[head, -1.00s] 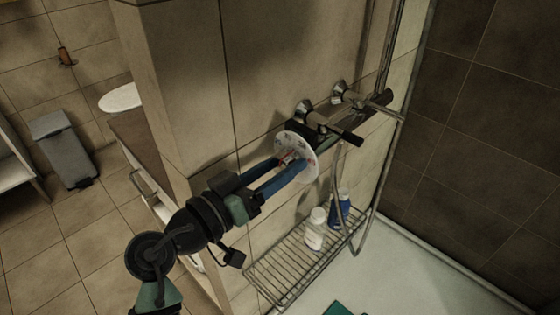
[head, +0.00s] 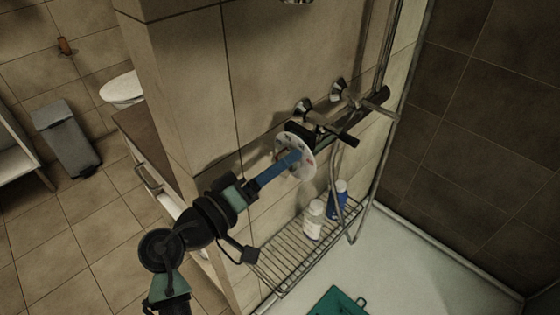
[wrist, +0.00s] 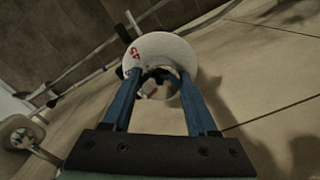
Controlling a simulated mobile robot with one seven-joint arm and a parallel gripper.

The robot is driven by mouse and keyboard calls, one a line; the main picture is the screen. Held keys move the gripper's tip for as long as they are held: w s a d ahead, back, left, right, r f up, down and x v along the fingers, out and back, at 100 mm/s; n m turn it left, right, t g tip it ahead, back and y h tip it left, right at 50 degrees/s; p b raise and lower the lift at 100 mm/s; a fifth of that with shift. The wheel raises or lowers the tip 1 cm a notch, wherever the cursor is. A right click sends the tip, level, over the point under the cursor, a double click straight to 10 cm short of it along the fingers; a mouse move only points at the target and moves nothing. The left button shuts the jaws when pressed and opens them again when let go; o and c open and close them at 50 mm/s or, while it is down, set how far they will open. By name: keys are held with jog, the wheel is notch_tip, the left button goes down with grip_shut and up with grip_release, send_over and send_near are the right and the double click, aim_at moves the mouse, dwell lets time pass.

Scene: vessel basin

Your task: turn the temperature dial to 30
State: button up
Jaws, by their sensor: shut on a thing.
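The temperature dial (head: 305,162) is a round white disc with coloured marks, at the left end of the dark shower mixer on the tiled wall. In the wrist view the dial (wrist: 152,50) shows a red 45 near its upper left rim; no 30 is readable. My gripper (head: 297,157) reaches the dial's face from the left, its blue fingers shut on the dial's middle. In the wrist view my gripper (wrist: 160,80) has one finger on each side of the dial's centre. What the fingertips press on is partly hidden.
Two lever handles, one at the front (head: 338,135) and one behind (head: 372,105), stand out right of the dial. A wire shelf (head: 290,262) below holds a white bottle (head: 313,220) and a blue bottle (head: 338,200). A shower hose hangs beside them.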

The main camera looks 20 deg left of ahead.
dwell(0.3)
jog(key=o, duration=1.4)
jog(key=b+v, duration=0.1)
jog(key=v, duration=1.2)
